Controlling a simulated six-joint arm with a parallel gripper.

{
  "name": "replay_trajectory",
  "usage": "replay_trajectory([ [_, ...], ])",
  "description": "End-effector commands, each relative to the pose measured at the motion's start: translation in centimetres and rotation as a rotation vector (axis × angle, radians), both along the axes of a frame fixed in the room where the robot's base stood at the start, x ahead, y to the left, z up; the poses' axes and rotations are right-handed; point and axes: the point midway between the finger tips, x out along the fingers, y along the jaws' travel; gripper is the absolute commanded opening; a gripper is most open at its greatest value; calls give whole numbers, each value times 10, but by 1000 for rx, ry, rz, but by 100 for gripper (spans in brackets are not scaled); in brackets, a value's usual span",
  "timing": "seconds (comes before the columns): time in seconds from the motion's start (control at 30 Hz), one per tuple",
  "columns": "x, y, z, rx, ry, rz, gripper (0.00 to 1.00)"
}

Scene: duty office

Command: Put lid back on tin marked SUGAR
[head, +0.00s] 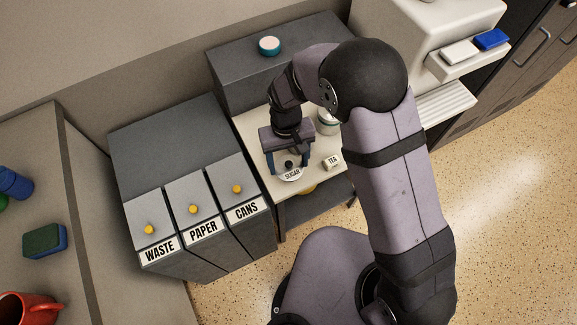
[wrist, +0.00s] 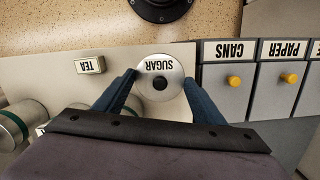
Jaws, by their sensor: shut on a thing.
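A round white lid with a black knob (head: 289,165) is between the fingers of my gripper (head: 288,171), at the front of the pale counter. The word SUGAR shows by the knob. In the wrist view the lid (wrist: 172,72) lies between the two blue fingertips of my gripper (wrist: 160,77), which is shut on it at its sides. What is directly under the lid is hidden, so I cannot tell whether it rests on a tin. A white tin with a green band (head: 327,124) stands farther back, partly behind my arm.
A small TEA block (head: 332,161) stands on the counter (head: 250,128) right of the lid. Bins marked WASTE, PAPER and CANS (head: 243,211) are close on the left. A grey raised box (head: 235,75) is behind, with a round pink-and-teal item (head: 269,46) on it.

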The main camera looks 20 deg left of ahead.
Motion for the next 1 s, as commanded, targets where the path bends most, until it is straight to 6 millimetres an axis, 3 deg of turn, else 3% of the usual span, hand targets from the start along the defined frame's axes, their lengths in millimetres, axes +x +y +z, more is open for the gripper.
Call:
replay_trajectory([
  [0.33,0,0,48,1,-2,0,42],
  [0.73,3,-4,69,0,1,-13,42],
  [1.0,9,-32,79,-2,5,-79,42],
])
